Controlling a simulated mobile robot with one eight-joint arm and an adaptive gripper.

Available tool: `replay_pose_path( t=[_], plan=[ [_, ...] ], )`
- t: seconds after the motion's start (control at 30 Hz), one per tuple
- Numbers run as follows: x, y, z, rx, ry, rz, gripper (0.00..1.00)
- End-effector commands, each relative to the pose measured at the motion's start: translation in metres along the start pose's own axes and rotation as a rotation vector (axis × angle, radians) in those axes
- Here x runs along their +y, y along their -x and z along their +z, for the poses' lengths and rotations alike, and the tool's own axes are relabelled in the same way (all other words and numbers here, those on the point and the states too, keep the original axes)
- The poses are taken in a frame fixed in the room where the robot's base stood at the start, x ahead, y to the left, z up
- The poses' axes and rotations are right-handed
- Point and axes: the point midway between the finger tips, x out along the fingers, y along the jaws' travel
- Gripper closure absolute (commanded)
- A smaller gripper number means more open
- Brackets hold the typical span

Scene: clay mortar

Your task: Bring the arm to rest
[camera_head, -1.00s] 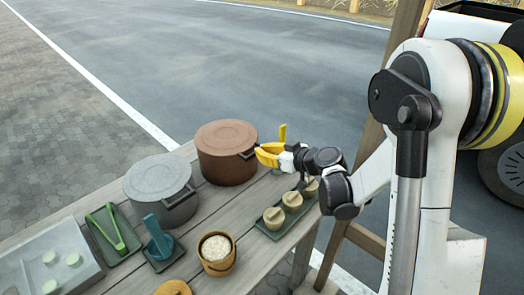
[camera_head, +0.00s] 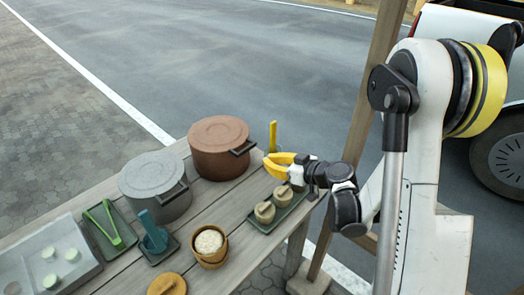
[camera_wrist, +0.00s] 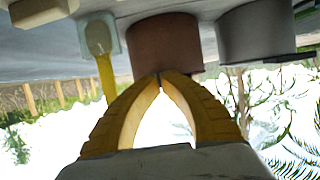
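My gripper (camera_head: 268,163) has yellow fingers and is held above the right end of the wooden table, to the right of the brown pot (camera_head: 219,150). In the wrist view its fingertips (camera_wrist: 161,77) meet, with only an empty gap between the curved fingers behind them. Nothing is held. My white arm reaches in from the right, bent at the elbow. A tray (camera_head: 257,224) with small lidded round pots (camera_head: 264,212) lies just below the gripper; the wrist partly hides it.
A yellow upright utensil (camera_head: 273,136) stands close behind the gripper. A grey pot (camera_head: 155,187), a green tong (camera_head: 105,222), a teal tool (camera_head: 153,235) and a grain-filled bucket (camera_head: 209,246) stand further left. A wooden post (camera_head: 368,90) rises close to my arm.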

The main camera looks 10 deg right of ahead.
Motion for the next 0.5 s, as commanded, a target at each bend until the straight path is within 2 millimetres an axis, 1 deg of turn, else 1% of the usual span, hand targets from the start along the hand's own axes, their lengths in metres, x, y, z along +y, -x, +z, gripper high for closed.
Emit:
replay_pose_path(
  t=[0.03,0.07,0.27,0.37,0.47,0.5],
  plan=[
    [0.0,0.001,0.007,0.0,-0.001,0.0,1.0],
    [0.0,0.002,0.007,0.0,-0.001,0.0,1.0],
    [-0.002,0.005,0.006,-0.007,-0.004,-0.002,1.0],
    [-0.009,0.009,-0.002,-0.043,-0.024,-0.004,1.0],
    [-0.022,0.019,-0.015,-0.114,-0.064,-0.001,1.0],
    [-0.029,0.025,-0.02,-0.15,-0.084,0.005,1.0]
  ],
)
